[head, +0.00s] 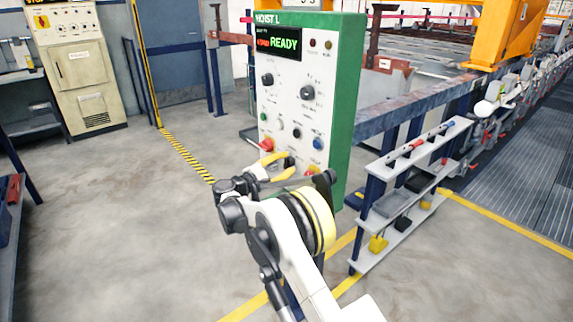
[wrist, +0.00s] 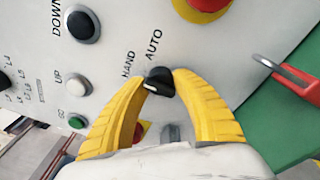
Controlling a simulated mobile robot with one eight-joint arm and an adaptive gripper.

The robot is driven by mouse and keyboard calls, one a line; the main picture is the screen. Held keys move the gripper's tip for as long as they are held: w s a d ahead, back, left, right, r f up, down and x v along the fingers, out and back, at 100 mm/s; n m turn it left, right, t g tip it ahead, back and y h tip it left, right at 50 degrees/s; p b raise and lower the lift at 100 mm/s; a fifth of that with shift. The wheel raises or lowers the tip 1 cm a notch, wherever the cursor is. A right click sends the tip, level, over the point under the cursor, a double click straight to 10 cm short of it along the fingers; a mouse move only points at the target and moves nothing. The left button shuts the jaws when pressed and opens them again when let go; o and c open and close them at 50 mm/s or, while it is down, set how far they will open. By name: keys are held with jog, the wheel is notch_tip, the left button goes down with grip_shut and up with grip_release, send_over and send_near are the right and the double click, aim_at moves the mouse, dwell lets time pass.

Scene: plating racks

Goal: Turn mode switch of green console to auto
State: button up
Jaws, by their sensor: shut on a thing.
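The green console (head: 345,105) stands upright in the head view, with a white front panel and a lit READY display. Its mode switch (wrist: 160,80) is a black knob in the wrist view, beside the labels HAND and AUTO. The knob's white mark points left in that view, towards the HAND side rather than AUTO. My gripper (wrist: 160,84) has its yellow fingers closed on both sides of the knob. In the head view my gripper (head: 276,163) is at the lower part of the panel, and my arm hides some of the console's lower part.
A red mushroom button on yellow (wrist: 205,6) and a red padlock-like piece (wrist: 292,76) lie near the fingers. A shelf rack (head: 405,200) stands right of the console. Floor at left is clear.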

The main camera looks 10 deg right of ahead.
jog(key=shift+f+m, duration=0.1)
jog(key=shift+m, duration=0.2)
jog(key=m, duration=0.5)
jog(key=shift+m+h, duration=0.3)
jog(key=m, duration=0.5)
jog(key=shift+m+h, duration=0.4)
jog(key=shift+c, duration=0.2)
jog(key=shift+m, duration=0.4)
jog(key=o, duration=1.2)
jog(key=shift+s, duration=0.1)
jog(key=shift+c, duration=0.2)
jog(key=shift+a, duration=0.1)
